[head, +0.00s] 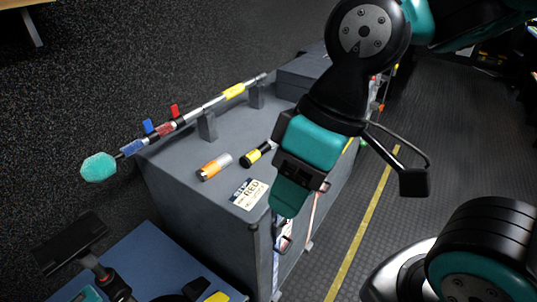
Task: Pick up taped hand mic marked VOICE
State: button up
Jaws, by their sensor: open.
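Two short cylinders lie on the top of a grey case. One is orange and silver (213,167). The other is black with a yellow band (258,154), close to its right. No VOICE mark is readable on either, so I cannot tell which is the taped hand mic. My gripper (287,203), teal and black, hangs over the case's front right edge. It is open, with nothing seen between its fingers. It is right of both cylinders and apart from them in the picture. My arm hides part of the case top behind it.
A boom pole (207,106) with a teal foam tip (98,167) rests on stands along the case's back edge. A printed card (249,194) lies near the front corner. A dark box (303,76) sits at the far end.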

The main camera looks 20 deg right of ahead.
aim_at(246, 161)
jog(key=u, duration=0.05)
jog(key=k, duration=1.2)
jog(key=z, duration=0.45)
jog(key=i, duration=0.6)
jog(key=z, duration=0.55)
jog(key=i, duration=0.8)
jog(key=u, duration=0.65)
jog(key=i, duration=0.7)
jog(key=u, duration=0.6)
